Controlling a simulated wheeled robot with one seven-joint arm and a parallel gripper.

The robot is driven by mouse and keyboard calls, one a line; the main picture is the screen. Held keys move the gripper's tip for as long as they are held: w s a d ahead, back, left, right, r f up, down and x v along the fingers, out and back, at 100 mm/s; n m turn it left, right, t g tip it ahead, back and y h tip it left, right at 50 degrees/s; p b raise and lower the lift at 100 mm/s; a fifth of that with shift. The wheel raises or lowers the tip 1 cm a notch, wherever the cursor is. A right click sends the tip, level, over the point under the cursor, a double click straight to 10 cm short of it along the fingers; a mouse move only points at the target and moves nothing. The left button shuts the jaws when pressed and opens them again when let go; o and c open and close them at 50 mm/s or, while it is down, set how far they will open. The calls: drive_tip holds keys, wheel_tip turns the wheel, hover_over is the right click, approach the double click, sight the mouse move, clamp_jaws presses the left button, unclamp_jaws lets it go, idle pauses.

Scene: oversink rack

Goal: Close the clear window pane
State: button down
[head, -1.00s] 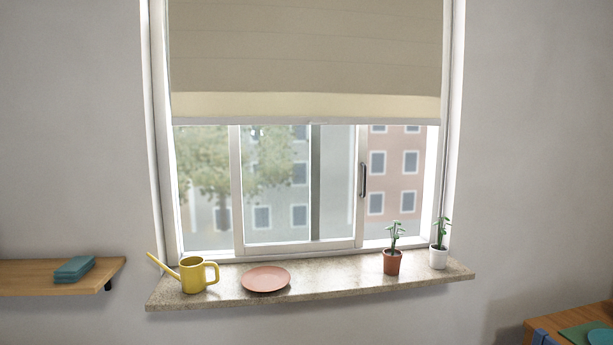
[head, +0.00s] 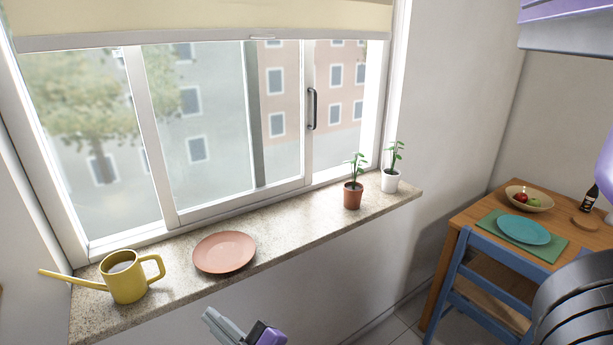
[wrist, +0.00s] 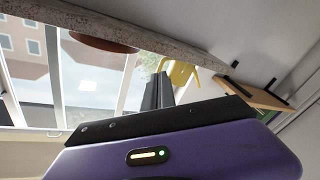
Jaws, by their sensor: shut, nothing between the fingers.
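The clear window pane (head: 205,130) is a sliding pane in a white frame, with a dark upright handle (head: 312,109) on its right stile. It stands partway along the track, with a gap between its right stile and the right jamb. My gripper (head: 212,319) shows at the bottom of the head view, in front of and below the sill and well apart from the handle. In the wrist view its dark fingers (wrist: 158,90) are together and empty. The handle is not seen in the wrist view.
On the stone sill (head: 290,225) stand a yellow watering can (head: 128,277), a terracotta plate (head: 224,252), a plant in a brown pot (head: 353,194) and one in a white pot (head: 390,180). A blind (head: 200,18) hangs above. A table (head: 470,212) and blue chair (head: 490,290) stand right.

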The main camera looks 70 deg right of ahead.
drive_tip(key=w+d+r+h, duration=0.1)
drive_tip(key=w+d, duration=0.1)
drive_tip(key=w+d+r+h, duration=0.1)
drive_tip(key=w+d, duration=0.1)
drive_tip(key=w+d+r+g, duration=0.1)
drive_tip(key=w+d+r, duration=0.1)
drive_tip(key=w+d, duration=0.1)
drive_tip(key=shift+n+h+p, duration=0.3)
drive_tip(key=shift+h, duration=0.1)
drive_tip(key=w+d+r+g+h, duration=0.45)
drive_tip(key=d+r, duration=0.25)
drive_tip(key=d, duration=0.4)
drive_tip(key=s+d+r+m+g+h+p, duration=0.1)
drive_tip(key=s+d+r+m+g+h, duration=0.2)
drive_tip(key=d+r+g, duration=0.4)
drive_tip(key=s+d+r+m+g+h+p, duration=0.15)
drive_tip(key=s+d+r+g, duration=0.3)
drive_tip(key=d+r, duration=0.55)
drive_tip(key=s+d+p, duration=0.2)
drive_tip(key=d+p, duration=0.1)
drive_tip(key=d, duration=0.9)
drive_tip(key=shift+s+f+g+h, duration=0.15)
drive_tip(key=shift+g+h, duration=0.25)
drive_tip(key=shift+n, duration=0.25)
